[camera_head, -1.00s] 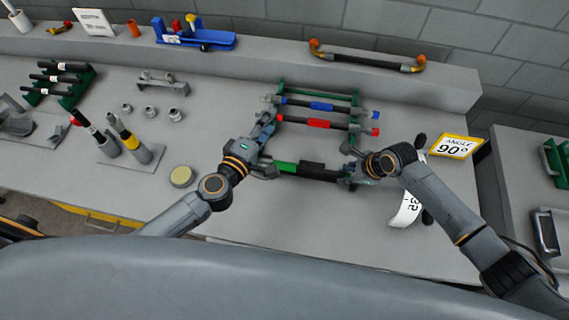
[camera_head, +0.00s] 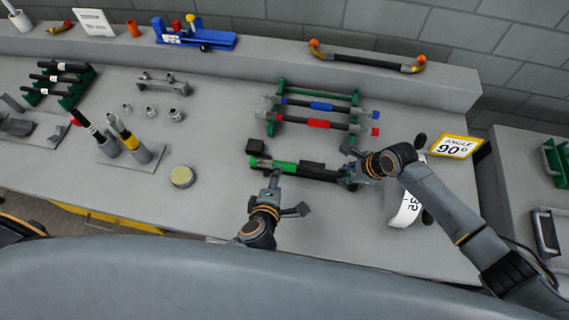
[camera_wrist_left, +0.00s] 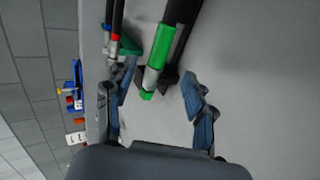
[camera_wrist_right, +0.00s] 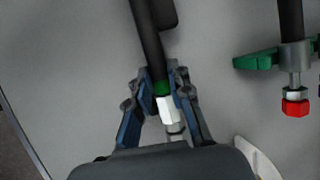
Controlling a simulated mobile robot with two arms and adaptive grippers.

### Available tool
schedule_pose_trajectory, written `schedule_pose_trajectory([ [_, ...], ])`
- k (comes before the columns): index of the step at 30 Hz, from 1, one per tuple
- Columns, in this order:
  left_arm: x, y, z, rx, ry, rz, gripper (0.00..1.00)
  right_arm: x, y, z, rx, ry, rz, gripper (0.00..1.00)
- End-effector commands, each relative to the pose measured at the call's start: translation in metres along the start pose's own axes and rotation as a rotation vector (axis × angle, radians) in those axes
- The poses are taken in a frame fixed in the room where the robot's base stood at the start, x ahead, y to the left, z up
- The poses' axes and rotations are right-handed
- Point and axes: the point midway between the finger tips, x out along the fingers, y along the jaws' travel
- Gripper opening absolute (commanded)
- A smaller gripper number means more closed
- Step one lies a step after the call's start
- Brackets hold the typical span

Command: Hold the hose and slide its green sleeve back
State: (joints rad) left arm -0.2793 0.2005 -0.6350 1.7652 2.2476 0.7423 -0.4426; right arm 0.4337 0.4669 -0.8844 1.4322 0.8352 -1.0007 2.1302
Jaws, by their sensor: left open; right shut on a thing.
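The black hose (camera_head: 320,174) lies in front of the green rack, with its green sleeve (camera_head: 276,165) at its left part. My right gripper (camera_head: 352,174) is shut on the hose's right end. In the right wrist view its fingers (camera_wrist_right: 163,108) close around the end by a green ring and white fitting (camera_wrist_right: 166,109). My left gripper (camera_head: 287,194) is open and empty, on the near side of the sleeve. In the left wrist view, its spread fingers (camera_wrist_left: 162,90) stand either side of the sleeve's end (camera_wrist_left: 157,52); whether they touch it cannot be told.
The green rack (camera_head: 280,88) behind holds a blue-sleeved hose (camera_head: 321,106) and a red-sleeved hose (camera_head: 318,123). A small black block (camera_head: 255,146) stands by the sleeve's end. A yellow-topped disc (camera_head: 182,176) is to the left. An angle sign (camera_head: 455,147) is at right.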

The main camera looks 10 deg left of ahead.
Motion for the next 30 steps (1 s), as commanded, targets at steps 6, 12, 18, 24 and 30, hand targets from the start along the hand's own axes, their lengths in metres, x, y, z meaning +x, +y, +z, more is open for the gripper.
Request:
schedule_pose_trajectory([
  [6,0.034,0.001,0.0,0.0,0.001,0.002,0.54,0.0,-0.001,0.0,0.0,0.0,-0.002,0.0],
  [12,0.059,0.001,0.0,0.0,0.001,0.002,0.54,0.0,-0.001,0.0,0.0,0.0,-0.002,0.0],
  [18,0.071,0.001,0.0,-0.001,0.001,0.001,0.54,0.0,-0.001,0.0,0.0,0.0,-0.003,0.0],
  [24,0.074,0.0,0.0,-0.001,0.0,0.001,0.54,0.0,-0.001,0.0,0.0,0.0,-0.003,0.0],
  [30,0.073,0.001,0.0,-0.001,0.0,0.001,0.42,0.0,-0.001,0.0,0.0,0.0,-0.003,0.0],
])
